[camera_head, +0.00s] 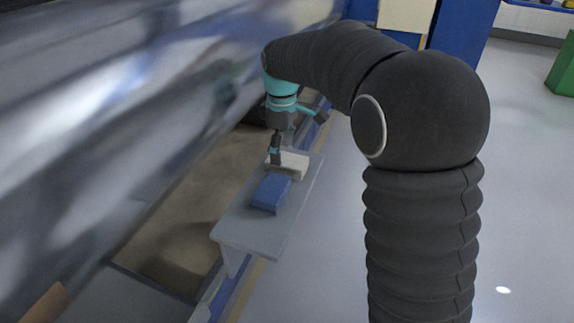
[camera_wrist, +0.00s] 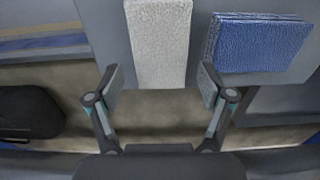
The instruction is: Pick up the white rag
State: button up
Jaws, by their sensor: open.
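The white rag (camera_head: 294,164) lies folded on a small grey table (camera_head: 254,231), behind a blue rag (camera_head: 271,191). My gripper (camera_head: 275,160) points down beside the white rag's near left part and hides some of it. In the wrist view the white textured rag (camera_wrist: 158,42) lies at the top centre, between and ahead of my open, empty gripper fingers (camera_wrist: 158,84). The blue rag (camera_wrist: 258,42) lies to its right with a small gap between them. I cannot tell how high the fingertips are above the table.
A large shiny metallic roller (camera_head: 130,110) runs along the left side. A brownish surface (camera_head: 190,215) lies between it and the table. Pale floor (camera_head: 330,250) is open to the right. A green box (camera_head: 563,70) stands at the far right.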

notch_tip(320, 180, down, 3)
jog(key=shift+w+a+f, duration=0.1)
jog(key=shift+f, duration=0.05)
jog(key=c, duration=0.8)
jog(key=shift+r, duration=0.8)
notch_tip(320, 180, up, 3)
jog(key=shift+f+p, duration=0.2)
jog(key=shift+p, duration=0.1)
jog(key=s+d+r, duration=0.1)
jog(key=d+r, duration=0.1)
jog(key=d, duration=0.1)
jog(key=s+d+r, duration=0.1)
jog(key=d+r, duration=0.1)
jog(key=d, duration=0.2)
jog(key=s+d+r+p, duration=0.1)
jog(key=s+d+r, duration=0.1)
jog(key=d+r, duration=0.1)
jog(key=shift+d, duration=0.5)
